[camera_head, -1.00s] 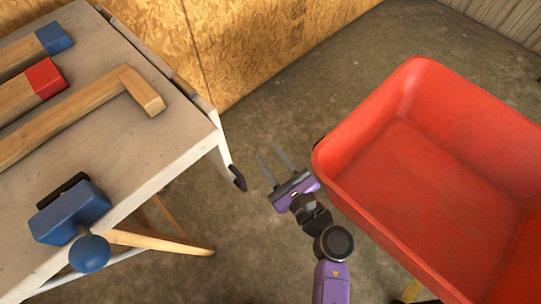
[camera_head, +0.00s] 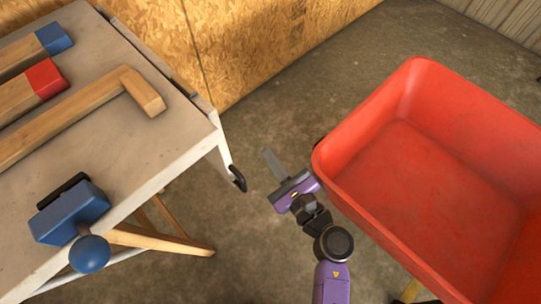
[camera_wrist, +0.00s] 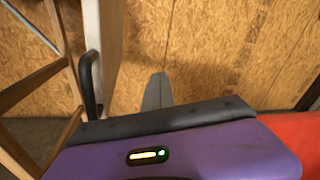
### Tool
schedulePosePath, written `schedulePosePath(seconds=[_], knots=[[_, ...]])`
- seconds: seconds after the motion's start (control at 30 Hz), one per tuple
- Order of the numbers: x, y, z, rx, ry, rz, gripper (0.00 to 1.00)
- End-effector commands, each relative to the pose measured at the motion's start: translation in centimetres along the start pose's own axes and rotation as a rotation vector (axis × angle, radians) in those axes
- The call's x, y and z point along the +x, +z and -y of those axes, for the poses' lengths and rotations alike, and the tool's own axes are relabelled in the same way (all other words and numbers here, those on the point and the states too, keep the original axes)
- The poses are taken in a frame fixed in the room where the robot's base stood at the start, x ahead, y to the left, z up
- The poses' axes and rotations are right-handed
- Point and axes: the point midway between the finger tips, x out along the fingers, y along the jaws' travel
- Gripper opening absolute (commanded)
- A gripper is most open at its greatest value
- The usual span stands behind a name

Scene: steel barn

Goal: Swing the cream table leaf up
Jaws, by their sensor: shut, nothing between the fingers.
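The cream table leaf (camera_head: 222,155) hangs down at the right end of the cream table (camera_head: 130,130), seen nearly edge-on. A black loop handle (camera_head: 238,178) is at its lower end. In the wrist view the leaf (camera_wrist: 104,45) is a pale upright strip left of the fingers, with the black handle (camera_wrist: 89,85) on its left side. My gripper (camera_head: 267,153) is purple with grey fingers. It is shut and empty, a short way right of the handle and not touching it. Its fingers also show in the wrist view (camera_wrist: 157,90).
A red tub (camera_head: 430,180) stands close on the right of my gripper. A chipboard wall (camera_head: 260,45) is behind; bare floor lies between.

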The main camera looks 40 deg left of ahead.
Motion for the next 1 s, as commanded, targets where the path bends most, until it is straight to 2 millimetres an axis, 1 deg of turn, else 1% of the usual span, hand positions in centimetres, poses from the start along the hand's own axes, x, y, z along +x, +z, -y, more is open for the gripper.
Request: schedulePosePath(seconds=[0.7, 0.73, 0.77, 0.8, 0.9, 1.0], knots=[[0.0, 0.0, 0.0, 0.0, 0.0, 0.0, 0.0], [0.0, 0.0, 0.0, 0.0, 0.0, 0.0, 0.04], [0.0, 0.0, 0.0, 0.0, 0.0, 0.0, 0.1], [0.0, 0.0, 0.0, 0.0, 0.0, 0.0, 0.18], [0.0, 0.0, 0.0, 0.0, 0.0, 0.0, 0.34], [0.0, 0.0, 0.0, 0.0, 0.0, 0.0, 0.34]])
